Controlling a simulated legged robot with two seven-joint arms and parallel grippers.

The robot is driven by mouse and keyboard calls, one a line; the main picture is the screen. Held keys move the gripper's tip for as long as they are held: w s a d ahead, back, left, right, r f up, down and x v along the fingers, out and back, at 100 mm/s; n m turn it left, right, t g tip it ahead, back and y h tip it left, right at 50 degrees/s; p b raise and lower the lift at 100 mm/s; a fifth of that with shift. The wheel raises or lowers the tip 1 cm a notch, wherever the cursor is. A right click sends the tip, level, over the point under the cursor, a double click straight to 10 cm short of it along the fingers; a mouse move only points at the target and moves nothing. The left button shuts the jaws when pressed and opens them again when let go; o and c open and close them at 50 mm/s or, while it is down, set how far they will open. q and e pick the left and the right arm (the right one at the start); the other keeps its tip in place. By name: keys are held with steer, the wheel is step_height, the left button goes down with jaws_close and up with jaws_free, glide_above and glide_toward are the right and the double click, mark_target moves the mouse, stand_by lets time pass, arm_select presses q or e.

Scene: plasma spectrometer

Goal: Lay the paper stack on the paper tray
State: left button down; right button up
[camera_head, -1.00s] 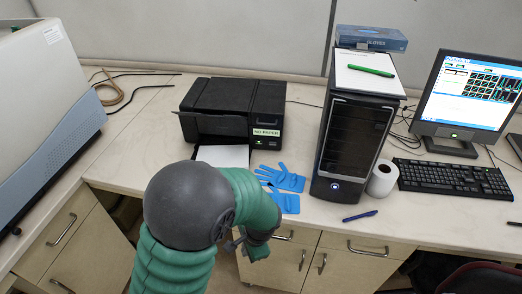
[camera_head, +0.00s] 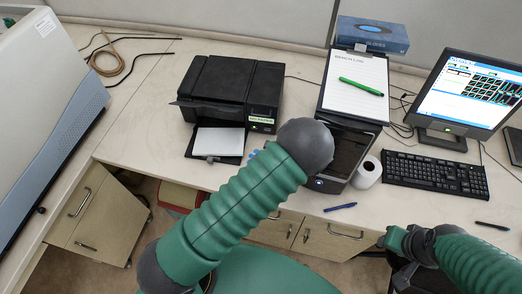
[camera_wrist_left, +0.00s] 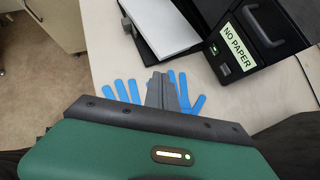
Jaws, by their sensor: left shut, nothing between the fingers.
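The white paper stack (camera_head: 219,140) lies flat on the black paper tray (camera_head: 202,156) at the front of the printer. In the left wrist view the stack (camera_wrist_left: 165,22) lies on the dark tray (camera_wrist_left: 144,50), at the top. My left gripper (camera_wrist_left: 165,78) has its fingers together, empty, over the blue gloves and apart from the stack in that picture. In the head view it is hidden behind my green left arm. My right arm's end (camera_head: 398,240) is at the lower right, away from the tray; its fingers cannot be made out.
The black printer (camera_head: 232,88) has a "NO PAPER" label. Blue gloves (camera_wrist_left: 187,95) lie in front of it. A blue pen (camera_head: 340,206) lies near the desk edge.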

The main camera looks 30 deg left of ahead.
mark_target(241, 152)
arm_select(q)
steer(key=x, duration=0.2)
steer(key=p+x, duration=0.1)
steer(key=x, duration=0.1)
steer(key=shift+s+a+r, duration=0.1)
steer(key=shift+s+a, duration=0.05)
steer(key=shift+a, duration=0.2)
steer(key=w+a+f, duration=0.2)
steer(key=f, duration=0.1)
steer(key=shift+a+f+p, duration=0.3)
steer(key=shift+a+p, duration=0.05)
steer(key=shift+p, duration=0.05)
steer(key=shift+f, duration=0.1)
steer(key=shift+s+d+r, duration=0.25)
steer(key=shift+s+r, duration=0.05)
steer(key=shift+s, duration=0.15)
steer(key=shift+w+a+f+b, duration=0.15)
steer(key=shift+w+a+b, duration=0.15)
steer(key=shift+a, duration=0.2)
steer(key=shift+w+a+f+b, duration=0.15)
steer(key=shift+a+b, duration=0.25)
steer(key=shift+a, duration=0.15)
steer(key=shift+w+a, duration=0.1)
steer(key=shift+a, duration=0.2)
steer(key=shift+r, duration=0.15)
arm_select(e)
steer(key=shift+w+a+r, duration=0.35)
steer(key=shift+a+r, duration=0.15)
steer(key=shift+a, duration=0.05)
